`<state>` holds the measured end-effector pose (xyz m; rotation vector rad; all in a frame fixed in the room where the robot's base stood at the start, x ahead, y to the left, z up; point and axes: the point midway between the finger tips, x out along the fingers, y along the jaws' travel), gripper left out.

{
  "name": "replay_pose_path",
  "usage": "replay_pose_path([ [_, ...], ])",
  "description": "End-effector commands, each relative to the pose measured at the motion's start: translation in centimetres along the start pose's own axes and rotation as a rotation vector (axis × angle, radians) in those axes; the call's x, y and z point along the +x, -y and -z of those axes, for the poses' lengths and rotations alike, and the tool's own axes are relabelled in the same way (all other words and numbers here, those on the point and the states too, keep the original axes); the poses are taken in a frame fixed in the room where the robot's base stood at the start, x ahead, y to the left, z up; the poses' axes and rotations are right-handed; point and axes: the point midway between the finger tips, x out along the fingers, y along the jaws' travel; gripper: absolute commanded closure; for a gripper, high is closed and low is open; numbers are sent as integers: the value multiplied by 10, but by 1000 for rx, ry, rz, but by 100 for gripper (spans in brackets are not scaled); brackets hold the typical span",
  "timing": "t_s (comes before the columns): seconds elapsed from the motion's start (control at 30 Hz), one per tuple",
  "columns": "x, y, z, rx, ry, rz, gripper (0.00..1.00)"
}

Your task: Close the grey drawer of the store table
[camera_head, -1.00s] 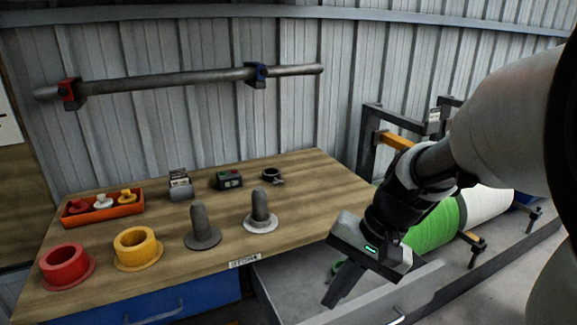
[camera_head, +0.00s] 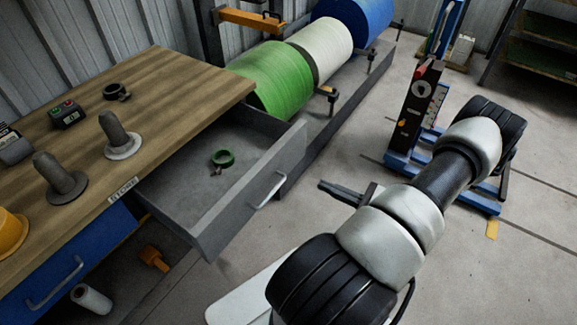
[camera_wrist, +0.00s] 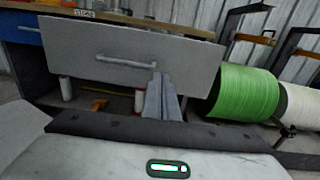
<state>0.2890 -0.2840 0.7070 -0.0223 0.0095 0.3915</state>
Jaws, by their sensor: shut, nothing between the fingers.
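The handle also shows in the wrist view (camera_wrist: 125,62). My gripper (camera_head: 322,186) is shut and empty, in front of the drawer and to the right of its handle in the head view. In the wrist view, the fingers (camera_wrist: 161,78) point at the lower part of the panel, right of the handle. I cannot tell if they touch.
A shut blue drawer (camera_head: 70,260) is left of the grey one. Green (camera_head: 275,80), white (camera_head: 322,48) and blue rolls stand on a rack behind. A blue-footed stand (camera_head: 415,120) is to the right.

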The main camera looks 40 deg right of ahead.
Motion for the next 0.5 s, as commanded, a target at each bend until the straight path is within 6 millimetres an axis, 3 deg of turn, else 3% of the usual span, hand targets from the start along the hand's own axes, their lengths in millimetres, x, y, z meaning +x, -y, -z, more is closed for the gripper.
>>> replay_pose_path([
  [0.17,-2,2,8,22,17,47,100],
  [0.27,11,3,8,22,16,45,100],
  [0.5,62,4,7,21,16,40,100],
])
